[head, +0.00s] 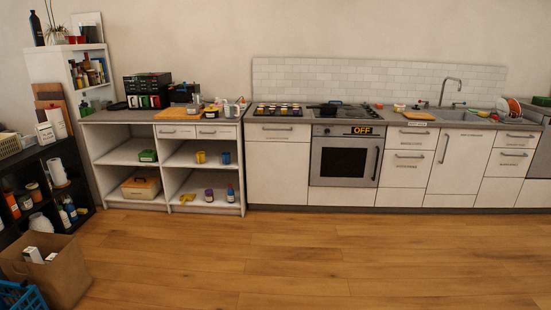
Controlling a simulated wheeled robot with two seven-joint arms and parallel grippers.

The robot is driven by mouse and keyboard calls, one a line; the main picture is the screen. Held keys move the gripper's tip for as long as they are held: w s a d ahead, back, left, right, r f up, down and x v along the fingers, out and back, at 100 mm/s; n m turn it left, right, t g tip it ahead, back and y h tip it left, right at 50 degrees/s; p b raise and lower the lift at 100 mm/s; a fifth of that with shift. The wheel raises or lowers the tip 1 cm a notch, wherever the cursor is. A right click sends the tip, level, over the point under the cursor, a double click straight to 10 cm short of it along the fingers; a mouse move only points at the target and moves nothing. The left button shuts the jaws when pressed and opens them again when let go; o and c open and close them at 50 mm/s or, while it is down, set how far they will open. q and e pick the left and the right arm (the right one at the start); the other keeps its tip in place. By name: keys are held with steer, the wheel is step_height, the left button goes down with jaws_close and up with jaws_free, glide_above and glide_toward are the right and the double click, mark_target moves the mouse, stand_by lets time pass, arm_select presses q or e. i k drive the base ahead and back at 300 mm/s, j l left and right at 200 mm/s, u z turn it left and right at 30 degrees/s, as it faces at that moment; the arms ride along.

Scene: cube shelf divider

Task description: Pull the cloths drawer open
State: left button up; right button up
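Several white drawer fronts with bar handles line the kitchen counter, and all look shut. Two small drawers (175,131) sit side by side under the left worktop. One wide drawer (278,132) is left of the oven. A stack of drawers (408,155) is right of the oven, and another stack (512,157) is at the far right beyond the sink. Small labels show on some fronts, but I cannot read them, so I cannot tell which is the cloths drawer. Neither of my grippers is in view.
The wooden floor (330,255) before the counter is clear. A paper bag (60,270) and a blue crate (20,297) stand at the lower left by a dark shelf. The oven (345,158) has an OFF sign. Open shelves (130,152) hold cups and boxes.

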mark_target(255, 132)
steer(key=i+z, duration=0.25)
steer(key=i, duration=3.95)
